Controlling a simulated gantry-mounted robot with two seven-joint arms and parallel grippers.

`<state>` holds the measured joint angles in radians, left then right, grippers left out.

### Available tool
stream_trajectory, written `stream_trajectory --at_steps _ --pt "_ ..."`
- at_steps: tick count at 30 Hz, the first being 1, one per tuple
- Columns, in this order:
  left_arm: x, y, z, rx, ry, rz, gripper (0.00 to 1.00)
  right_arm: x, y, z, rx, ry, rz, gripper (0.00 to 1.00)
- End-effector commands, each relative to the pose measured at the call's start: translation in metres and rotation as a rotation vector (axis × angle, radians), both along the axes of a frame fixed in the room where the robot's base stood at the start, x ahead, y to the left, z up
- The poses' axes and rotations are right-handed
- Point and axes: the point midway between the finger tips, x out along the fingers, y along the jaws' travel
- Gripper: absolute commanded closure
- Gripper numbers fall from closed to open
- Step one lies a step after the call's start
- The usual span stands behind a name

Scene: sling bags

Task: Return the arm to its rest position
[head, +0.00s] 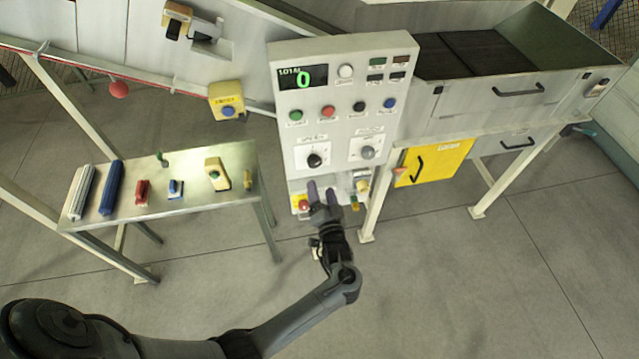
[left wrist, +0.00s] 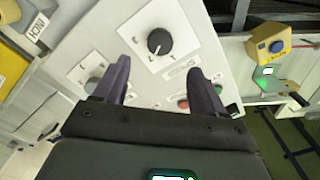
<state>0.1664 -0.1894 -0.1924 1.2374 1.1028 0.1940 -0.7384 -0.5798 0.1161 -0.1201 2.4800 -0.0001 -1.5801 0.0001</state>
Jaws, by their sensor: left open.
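My left arm reaches in from the lower left of the head view. Its left gripper (head: 322,189) is in front of the lower part of a grey control panel (head: 330,100), below the two rotary knobs. In the left wrist view the left gripper (left wrist: 160,68) has its two dark fingers spread apart with nothing between them. The black knob (left wrist: 158,42) shows beyond the fingertips. The black knob (head: 314,160) and the grey knob (head: 368,152) are above the gripper in the head view. My right gripper is not in view.
A metal table (head: 200,204) with several small items stands left of the panel. A red emergency button (head: 304,205) is just left of the gripper. A yellow door (head: 432,163) and a dark-lined bin (head: 532,55) are at the right. Open floor (head: 480,270) lies in front.

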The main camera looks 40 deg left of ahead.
Motion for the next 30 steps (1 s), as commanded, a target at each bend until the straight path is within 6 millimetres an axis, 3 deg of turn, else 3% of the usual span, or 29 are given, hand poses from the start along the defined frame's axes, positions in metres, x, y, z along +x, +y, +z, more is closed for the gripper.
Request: stream_trajectory --at_steps 20,23,27,30 --pt "-0.010 -0.006 -0.004 0.000 0.013 0.000 0.29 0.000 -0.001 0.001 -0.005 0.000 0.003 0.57" --pt "-0.026 -0.002 -0.017 0.007 0.051 0.002 0.29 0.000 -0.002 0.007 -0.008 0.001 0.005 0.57" --pt "-0.070 0.017 -0.040 0.036 0.131 0.013 0.29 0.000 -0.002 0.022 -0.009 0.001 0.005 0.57" --pt "-0.105 0.038 -0.035 0.039 0.149 -0.008 0.29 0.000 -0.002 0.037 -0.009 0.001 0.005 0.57"
